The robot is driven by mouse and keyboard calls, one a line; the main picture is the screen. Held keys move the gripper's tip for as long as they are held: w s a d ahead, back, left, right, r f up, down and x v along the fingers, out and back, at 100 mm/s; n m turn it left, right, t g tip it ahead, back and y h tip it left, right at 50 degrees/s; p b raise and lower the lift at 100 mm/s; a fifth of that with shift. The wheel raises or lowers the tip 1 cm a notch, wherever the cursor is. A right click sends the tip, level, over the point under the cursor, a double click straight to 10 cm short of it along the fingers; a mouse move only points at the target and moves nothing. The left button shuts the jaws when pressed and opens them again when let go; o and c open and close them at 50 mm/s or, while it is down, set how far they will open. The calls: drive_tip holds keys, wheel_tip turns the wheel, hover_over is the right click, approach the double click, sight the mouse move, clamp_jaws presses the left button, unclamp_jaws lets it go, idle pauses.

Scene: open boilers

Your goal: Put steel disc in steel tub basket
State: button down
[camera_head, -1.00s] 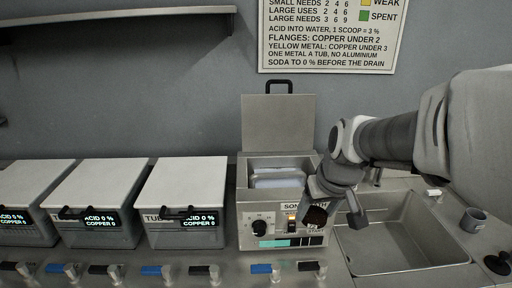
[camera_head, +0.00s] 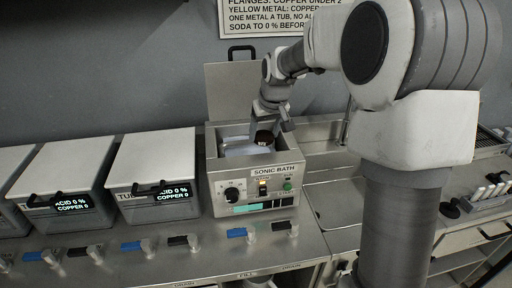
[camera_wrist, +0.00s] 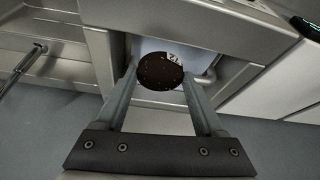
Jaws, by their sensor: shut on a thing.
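My gripper (camera_head: 272,128) is shut on a round dark brown disc (camera_wrist: 158,72) with a small white label. The disc sits between the fingertips in the wrist view, its face rough and speckled. In the head view the gripper is over the open sonic bath (camera_head: 254,190), and the disc shows as a dark spot at the fingertips. I cannot tell whether it touches anything in the bath. Closed tubs with pale lids (camera_head: 68,167) (camera_head: 156,157) stand to the left, showing acid 0 % and copper 0. No steel tub basket is clearly seen; the lids hide the insides.
The bath's raised lid (camera_head: 232,88) stands behind its opening. A sink (camera_head: 335,200) lies right of the bath. Blue and black taps (camera_head: 237,234) line the counter's front edge. A tray of pale upright items (camera_head: 489,192) is at the far right.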

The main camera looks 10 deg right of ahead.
drive_tip(key=w, duration=0.1)
drive_tip(key=w+f, duration=0.1)
drive_tip(key=shift+w+a, duration=0.1)
drive_tip(key=shift+w, duration=0.2)
drive_tip(key=f, duration=0.6)
drive_tip(key=shift+s+f, duration=0.25)
drive_tip(key=shift+f, duration=0.15)
drive_tip(key=shift+w+f, duration=0.15)
drive_tip(key=shift+f, duration=0.15)
drive_tip(key=f, duration=0.2)
drive_tip(key=shift+s+f, duration=0.3)
drive_tip(key=shift+f, duration=0.1)
drive_tip(key=shift+w+f+p, duration=0.4)
drive_tip(key=shift+w, duration=0.1)
drive_tip(key=shift+w+r, duration=0.1)
drive_tip(key=shift+w, duration=0.05)
drive_tip(key=shift+f+b, duration=0.4)
drive_tip(key=shift+b, duration=0.1)
drive_tip(key=shift+f, duration=0.1)
